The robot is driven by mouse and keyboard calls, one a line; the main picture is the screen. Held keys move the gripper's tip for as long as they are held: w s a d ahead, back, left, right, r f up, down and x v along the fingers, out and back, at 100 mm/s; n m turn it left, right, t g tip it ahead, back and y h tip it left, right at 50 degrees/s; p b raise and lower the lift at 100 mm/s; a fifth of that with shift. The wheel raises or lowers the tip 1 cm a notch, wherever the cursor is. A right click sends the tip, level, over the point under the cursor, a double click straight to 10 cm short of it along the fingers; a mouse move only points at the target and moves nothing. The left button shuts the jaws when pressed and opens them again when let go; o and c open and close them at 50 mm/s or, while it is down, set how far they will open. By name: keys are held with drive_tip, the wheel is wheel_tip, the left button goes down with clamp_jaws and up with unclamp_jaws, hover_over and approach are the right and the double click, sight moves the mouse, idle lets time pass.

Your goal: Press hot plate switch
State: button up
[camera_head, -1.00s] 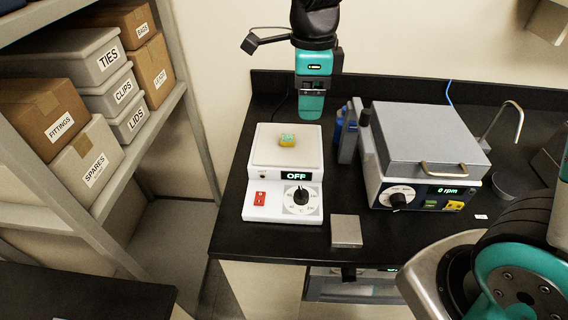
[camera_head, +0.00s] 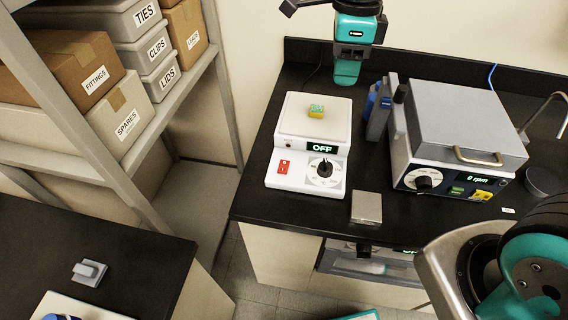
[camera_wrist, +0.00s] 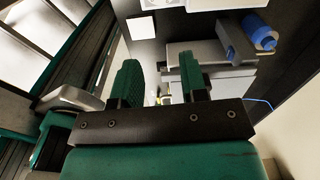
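The white hot plate (camera_head: 337,113) stands on the black bench in the head view. Its display (camera_head: 322,148) reads OFF. The red switch (camera_head: 284,167) is at the left of its front panel, and a dial (camera_head: 324,168) is at the right. A small yellow and green item (camera_head: 316,111) lies on the top plate. My gripper (camera_head: 346,80) hangs behind the hot plate's back right corner in the picture, apart from the switch. In the wrist view my gripper (camera_wrist: 160,66) has its two teal fingers spread, with nothing between them.
A grey-lidded device (camera_head: 465,115) showing 0 rpm stands right of the hot plate. A small grey block (camera_head: 366,208) lies near the front edge. A shelf with boxes (camera_head: 83,75) is at left.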

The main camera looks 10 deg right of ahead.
drive_tip(key=shift+w+a+f+n+b, duration=0.1)
drive_tip(key=shift+a+f+n+b, duration=0.15)
drive_tip(key=shift+n, duration=0.3)
drive_tip(key=shift+w+a+f+n+b, duration=0.1)
drive_tip(key=shift+f+n+b, duration=0.1)
drive_tip(key=shift+f+n, duration=0.25)
clamp_jaws()
drive_tip(key=w+a+f+n+b, duration=0.1)
drive_tip(key=a+f+n+b, duration=0.3)
drive_tip(key=n, duration=1.2)
drive_tip(key=w+a+f+n+g+b, duration=0.1)
drive_tip(key=a+f+n+b, duration=0.4)
drive_tip(key=n, duration=1.2)
wheel_tip(320, 180, down, 2)
drive_tip(key=shift+w+f+y, duration=0.25)
drive_tip(key=shift+w+y, duration=0.05)
drive_tip(key=shift+w, duration=0.35)
drive_tip(key=shift+a, duration=0.1)
